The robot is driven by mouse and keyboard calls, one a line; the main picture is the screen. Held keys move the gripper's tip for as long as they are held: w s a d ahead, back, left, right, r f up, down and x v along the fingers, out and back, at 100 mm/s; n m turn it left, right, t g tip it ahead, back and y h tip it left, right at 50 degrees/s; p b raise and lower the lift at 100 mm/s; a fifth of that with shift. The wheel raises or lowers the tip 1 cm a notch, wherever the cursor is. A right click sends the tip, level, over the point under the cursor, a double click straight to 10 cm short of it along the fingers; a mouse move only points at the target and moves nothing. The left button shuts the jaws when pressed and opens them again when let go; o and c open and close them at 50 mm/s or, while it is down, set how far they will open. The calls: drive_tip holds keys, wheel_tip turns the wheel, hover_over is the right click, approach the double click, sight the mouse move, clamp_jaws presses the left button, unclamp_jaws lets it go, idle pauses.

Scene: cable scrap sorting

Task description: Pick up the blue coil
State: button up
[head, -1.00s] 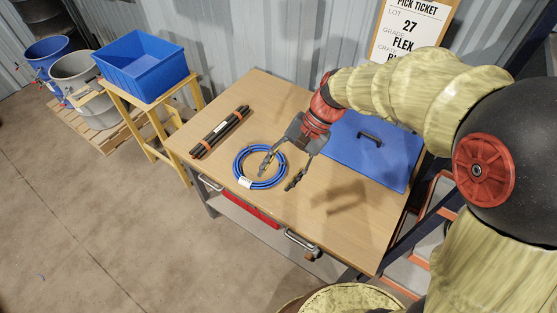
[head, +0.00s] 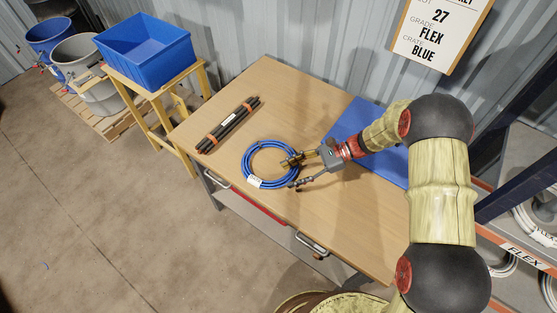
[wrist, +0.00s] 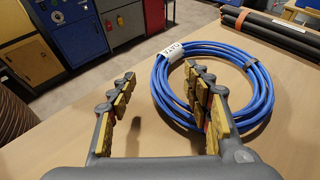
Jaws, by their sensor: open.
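The blue coil (head: 247,172) lies flat on the wooden table, with a white tag (head: 254,182) on its front edge. It also shows in the wrist view (wrist: 262,95), on the right, with its tag at the upper left of the ring. My gripper (head: 290,173) is open and empty at the coil's right side, low and turned towards it. In the wrist view my gripper's fingers (wrist: 163,95) are spread. The right finger overlaps the near left part of the coil, and the left finger is over bare table. I cannot tell whether a finger touches the coil.
A bundle of black rods (head: 229,125) with orange bands lies left of the coil. A blue lid-like panel (head: 359,117) lies at the table's back right. A blue crate (head: 146,52) stands on a yellow stand at left. The table front (head: 335,232) is clear. A ticket (head: 440,33) reads FLEX, BLUE.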

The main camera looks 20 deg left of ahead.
sight(269, 182)
drive_tip(key=b+x, duration=0.1)
drive_tip(key=x, duration=0.6)
drive_tip(key=shift+s+a+f+b, duration=0.15)
drive_tip(key=shift+a+b, duration=0.1)
drive_tip(key=shift+b, duration=0.15)
drive_tip(key=c, duration=0.3)
clamp_jaws()
